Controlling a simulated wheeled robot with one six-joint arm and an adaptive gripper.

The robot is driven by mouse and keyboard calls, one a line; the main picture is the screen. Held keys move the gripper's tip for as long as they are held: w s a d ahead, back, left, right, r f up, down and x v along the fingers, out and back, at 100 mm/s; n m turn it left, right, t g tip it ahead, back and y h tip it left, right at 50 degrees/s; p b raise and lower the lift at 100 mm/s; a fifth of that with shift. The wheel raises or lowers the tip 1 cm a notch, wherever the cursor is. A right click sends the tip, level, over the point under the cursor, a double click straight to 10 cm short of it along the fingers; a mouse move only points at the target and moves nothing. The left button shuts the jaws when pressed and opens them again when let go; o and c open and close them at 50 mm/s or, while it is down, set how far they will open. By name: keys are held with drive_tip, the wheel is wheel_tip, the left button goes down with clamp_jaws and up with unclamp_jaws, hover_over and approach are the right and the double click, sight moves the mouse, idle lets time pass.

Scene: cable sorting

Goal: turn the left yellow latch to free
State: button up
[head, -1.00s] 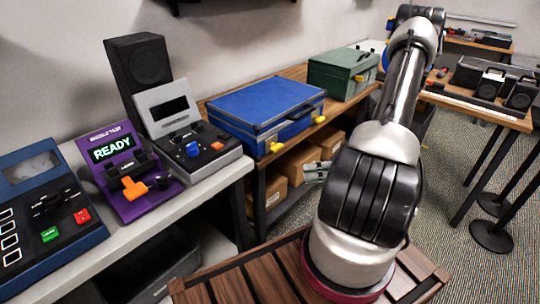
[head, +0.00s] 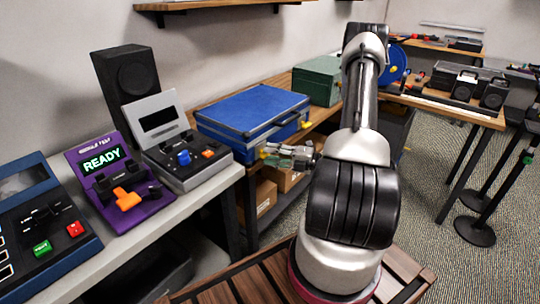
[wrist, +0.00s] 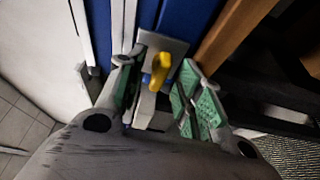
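The blue case (head: 252,108) lies shut on the wooden bench. Its left yellow latch (head: 263,153) is on the front face, partly hidden by my gripper (head: 275,156). The right yellow latch (head: 305,125) is farther along the front. In the wrist view, a yellow latch (wrist: 160,71) stands out from a grey metal plate (wrist: 168,44) on the blue case. My gripper (wrist: 157,78) is open, with one green-padded finger on each side of the latch. Gaps show between the latch and both fingers.
A green case (head: 317,80) stands behind the blue one. A grey console (head: 190,145) and a purple panel reading READY (head: 118,180) stand on the white counter to the left. Cardboard boxes (head: 266,192) sit under the bench. The floor on the right is partly clear.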

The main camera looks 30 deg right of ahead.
drive_tip(key=shift+w+a, duration=0.3)
clamp_jaws()
drive_tip(key=shift+n, duration=0.3)
drive_tip(key=shift+s+a+r+n+g+h, duration=0.15)
drive_tip(key=shift+n+h, duration=1.1)
drive_tip(key=shift+n, duration=0.9)
drive_tip(key=shift+w+n+g+h, duration=0.1)
drive_tip(key=shift+n+h, duration=1.1)
drive_tip(key=shift+n, duration=0.9)
drive_tip(key=shift+s+a+r+n+g+h, duration=0.15)
drive_tip(key=shift+n+h, duration=1.1)
drive_tip(key=shift+n, duration=0.9)
drive_tip(key=shift+w+f, duration=0.1)
